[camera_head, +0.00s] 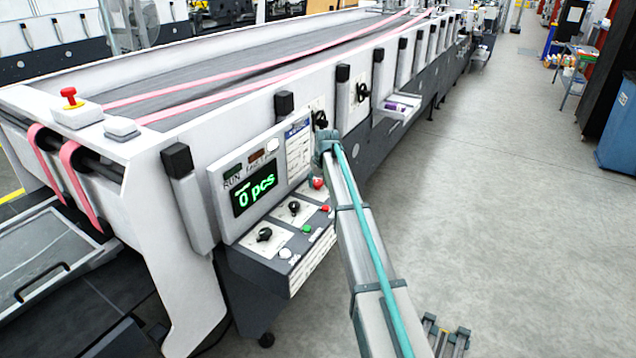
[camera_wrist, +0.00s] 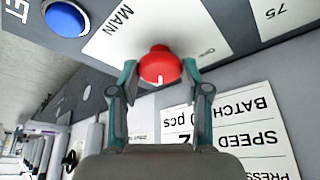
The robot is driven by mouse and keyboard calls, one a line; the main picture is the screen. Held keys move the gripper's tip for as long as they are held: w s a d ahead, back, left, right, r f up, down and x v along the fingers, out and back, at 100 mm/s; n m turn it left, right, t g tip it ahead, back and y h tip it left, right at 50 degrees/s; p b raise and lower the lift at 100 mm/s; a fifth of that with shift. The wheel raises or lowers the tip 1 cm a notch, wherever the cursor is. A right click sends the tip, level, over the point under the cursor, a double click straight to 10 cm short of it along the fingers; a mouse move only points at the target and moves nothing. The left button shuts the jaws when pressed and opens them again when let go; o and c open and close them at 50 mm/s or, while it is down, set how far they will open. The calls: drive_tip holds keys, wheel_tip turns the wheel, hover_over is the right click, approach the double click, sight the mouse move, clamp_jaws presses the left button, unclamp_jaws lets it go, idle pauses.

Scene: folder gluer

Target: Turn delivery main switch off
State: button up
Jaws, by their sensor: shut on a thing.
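The delivery main switch (camera_wrist: 160,66) is a red round knob on a white plate marked MAIN, seen upside down in the wrist view. A white mark on the knob points toward the bottom of the picture. Small print, seemingly OFF, stands to the knob's right on the plate. My gripper (camera_wrist: 159,72) is shut on the knob, one finger at each side. In the head view my gripper is at the right end of the delivery control panel (camera_head: 262,262), largely hidden by my own arm. A red knob (camera_head: 318,184) shows beside it there.
A blue button (camera_wrist: 67,18) sits left of the plate in the wrist view. A printed batch and speed label (camera_wrist: 236,128) is close by. In the head view a green display (camera_head: 254,194) reads 0 pcs. Black knobs (camera_head: 264,235) line the panel. The floor (camera_head: 500,220) at right is clear.

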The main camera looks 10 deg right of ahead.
drive_tip(key=n+b, duration=0.1)
drive_tip(key=n+y+b, duration=0.1)
drive_tip(key=n, duration=0.1)
drive_tip(key=shift+w+d+f+b, duration=0.1)
drive_tip(key=shift+d+f+b, duration=0.1)
drive_tip(key=shift+b, duration=0.15)
drive_tip(key=n+y+b, duration=0.1)
drive_tip(key=n+b, duration=0.1)
drive_tip(key=n+g+b, duration=0.1)
drive_tip(key=n+b, duration=0.1)
drive_tip(key=n, duration=0.1)
drive_tip(key=shift+w+g+y, duration=0.15)
drive_tip(key=shift+g+y, duration=0.15)
drive_tip(key=shift+y, duration=0.1)
drive_tip(key=n+b, duration=0.1)
drive_tip(key=n, duration=0.1)
drive_tip(key=n+g+b, duration=0.1)
drive_tip(key=n, duration=0.2)
drive_tip(key=shift+w+d+r+g+y+b, duration=0.1)
drive_tip(key=shift+w+g+y+b, duration=0.05)
drive_tip(key=shift+g+y+b, duration=0.2)
drive_tip(key=shift+r+n+g+b, duration=0.1)
drive_tip(key=shift+n+g+b, duration=0.8)
drive_tip(key=shift+n, duration=1.1)
drive_tip(key=o, duration=1.1)
drive_tip(key=shift+r, duration=0.15)
drive_tip(key=v, duration=1.1)
drive_tip(key=shift+d+r, duration=0.3)
